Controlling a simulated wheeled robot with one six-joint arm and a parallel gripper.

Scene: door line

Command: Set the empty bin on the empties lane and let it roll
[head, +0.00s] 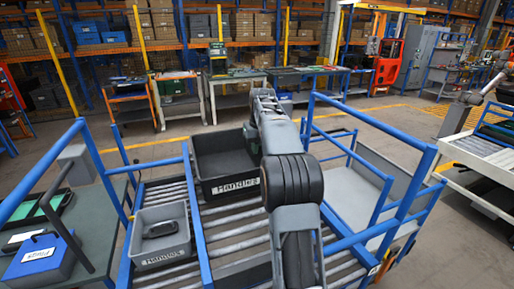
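A black bin (222,183) labelled "Handles" sits at the far end of the wide roller lane (240,229). Its visible inside looks empty, but my arm covers its right part. A smaller grey bin (163,253), also labelled "Handles", stands on the narrow roller lane (177,192) to the left, with a dark part (160,229) inside. A blue rail separates the two lanes. I cannot tell which lane is the empties lane. My arm rises through the middle of the head view over the wide lane; its gripper is not visible.
A dark bench (92,220) on the left holds a blue box (42,258) and trays. Another roller table (485,150) is at far right. Open floor lies beyond, before workbenches and shelves.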

